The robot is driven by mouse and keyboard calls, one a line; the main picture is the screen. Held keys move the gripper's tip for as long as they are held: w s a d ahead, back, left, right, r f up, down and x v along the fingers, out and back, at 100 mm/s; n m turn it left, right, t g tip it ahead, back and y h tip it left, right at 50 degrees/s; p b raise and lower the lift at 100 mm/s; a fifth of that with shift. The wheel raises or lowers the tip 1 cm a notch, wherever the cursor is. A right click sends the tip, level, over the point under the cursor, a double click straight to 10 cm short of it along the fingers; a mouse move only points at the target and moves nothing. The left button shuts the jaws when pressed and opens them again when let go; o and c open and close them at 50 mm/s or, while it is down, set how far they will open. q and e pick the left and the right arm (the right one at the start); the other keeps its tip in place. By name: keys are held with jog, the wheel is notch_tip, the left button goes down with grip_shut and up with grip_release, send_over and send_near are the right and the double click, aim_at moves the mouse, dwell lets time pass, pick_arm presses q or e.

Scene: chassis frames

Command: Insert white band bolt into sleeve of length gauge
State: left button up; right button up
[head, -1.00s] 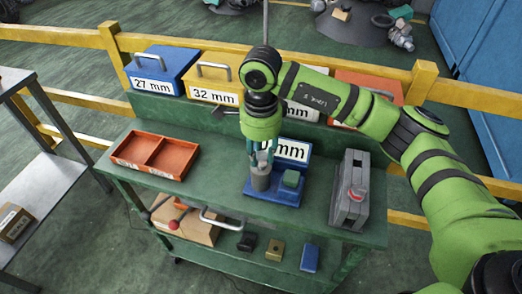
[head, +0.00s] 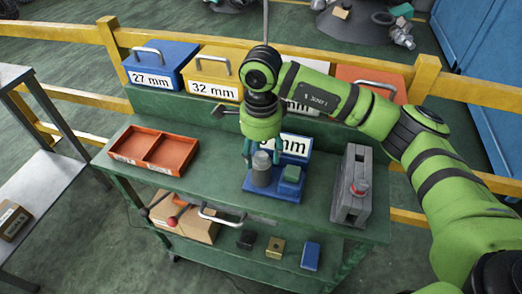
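The length gauge (head: 285,193) is a blue base on the green bench top, with a white label ending in "mm" behind it. Its grey upright sleeve (head: 262,178) stands at the left of the base. A lighter grey bolt head (head: 262,158) sits on top of the sleeve, in line with it; the shank and any white band are hidden. My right gripper (head: 262,154) is above the sleeve, pointing down, with its teal fingers spread on either side of the head and apparently clear of it. My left gripper is out of view.
A green block (head: 291,175) is on the gauge's right side. An empty two-part orange tray (head: 155,151) lies left. Blue (head: 160,69) and yellow (head: 213,72) labelled bins line the back.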

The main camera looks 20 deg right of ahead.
jog(key=shift+r, duration=0.1)
notch_tip(320, 180, up, 12)
dwell(0.5)
jog(key=shift+s, duration=0.1)
dwell(0.4)
